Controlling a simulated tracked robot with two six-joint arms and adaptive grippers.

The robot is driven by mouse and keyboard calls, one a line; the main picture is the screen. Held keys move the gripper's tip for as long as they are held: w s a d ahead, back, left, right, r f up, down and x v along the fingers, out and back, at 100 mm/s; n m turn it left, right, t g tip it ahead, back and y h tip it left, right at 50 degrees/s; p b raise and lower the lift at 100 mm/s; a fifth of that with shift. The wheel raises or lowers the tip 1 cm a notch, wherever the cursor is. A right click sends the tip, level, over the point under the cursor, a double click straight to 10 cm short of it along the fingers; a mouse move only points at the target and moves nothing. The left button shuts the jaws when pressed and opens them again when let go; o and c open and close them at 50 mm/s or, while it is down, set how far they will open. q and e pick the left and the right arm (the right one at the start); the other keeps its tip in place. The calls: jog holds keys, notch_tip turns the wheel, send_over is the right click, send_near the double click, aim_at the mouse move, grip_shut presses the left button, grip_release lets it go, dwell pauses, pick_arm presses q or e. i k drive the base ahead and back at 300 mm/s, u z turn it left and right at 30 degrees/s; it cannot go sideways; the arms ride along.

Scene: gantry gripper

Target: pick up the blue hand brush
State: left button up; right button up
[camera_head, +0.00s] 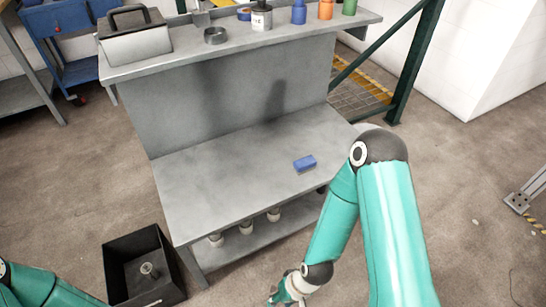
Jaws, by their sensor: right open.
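The blue hand brush (305,163) appears as a small blue block lying on the grey workbench's lower top (225,180), near its right front edge. Its bristles cannot be made out. My right arm comes in from the lower right, and my right gripper (273,299) is at the bottom edge of the head view, partly cut off. It is open, in front of the bench and well apart from the brush. Part of my left arm shows at the bottom left; its gripper is out of view.
A black bin (118,255) with a small item inside stands on the floor at left. Several jars (245,228) stand under the worktop. The worktop around the brush is clear.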

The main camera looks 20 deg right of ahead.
aim_at(306, 164)
jog(key=u, duration=0.1)
jog(key=k, duration=0.5)
jog(key=z, duration=0.8)
jog(key=i, duration=1.4)
jog(key=u, duration=1.1)
